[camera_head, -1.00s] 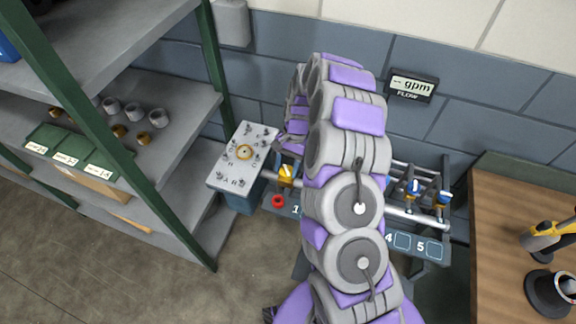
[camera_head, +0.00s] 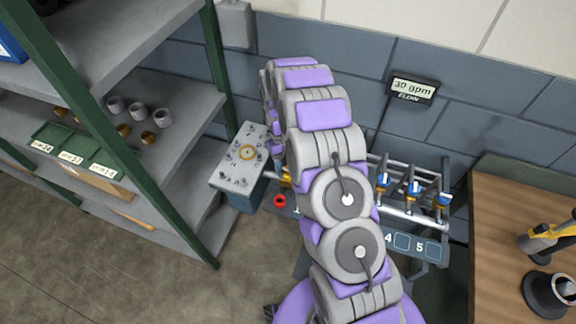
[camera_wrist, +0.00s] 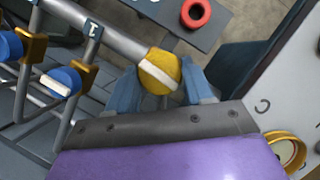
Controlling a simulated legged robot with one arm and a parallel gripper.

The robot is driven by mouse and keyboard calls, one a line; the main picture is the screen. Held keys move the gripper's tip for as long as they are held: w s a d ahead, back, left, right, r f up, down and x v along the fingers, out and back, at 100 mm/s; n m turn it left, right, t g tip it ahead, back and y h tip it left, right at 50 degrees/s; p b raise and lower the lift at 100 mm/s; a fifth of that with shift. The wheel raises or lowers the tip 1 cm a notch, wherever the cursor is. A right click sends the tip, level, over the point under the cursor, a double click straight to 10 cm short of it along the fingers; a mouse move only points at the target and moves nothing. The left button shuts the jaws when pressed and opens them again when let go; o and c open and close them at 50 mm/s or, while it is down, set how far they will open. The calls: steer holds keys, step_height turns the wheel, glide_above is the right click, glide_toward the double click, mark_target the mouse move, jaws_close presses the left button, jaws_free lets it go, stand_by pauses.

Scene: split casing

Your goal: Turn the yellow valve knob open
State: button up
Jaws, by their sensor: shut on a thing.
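The yellow valve knob (camera_wrist: 159,71) shows in the wrist view, a round knob with a white stripe across it, at the end of a grey pipe. My gripper (camera_wrist: 163,86) is shut on it, with one blue-grey finger on each side. In the head view a small part of the yellow valve (camera_head: 285,179) shows beside my arm, which hides most of it and the gripper. A wall display (camera_head: 412,89) reads about 30 gpm, above a FLOW label.
Blue valves (camera_head: 384,182) on yellow fittings stand along the pipe rack. A red ring (camera_head: 279,201) lies near its left end. A box with a lettered top (camera_head: 240,178) stands left of the rack, by the shelf (camera_head: 190,102). A wooden table (camera_head: 507,235) is at right.

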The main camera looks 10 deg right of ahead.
steer(key=shift+n, duration=0.5)
steer(key=o, duration=1)
steer(key=v, duration=0.5)
steer(key=p+v, duration=0.1)
steer(key=v, duration=1.1)
steer(key=shift+a+r, duration=0.15)
steer(key=shift+a, duration=0.2)
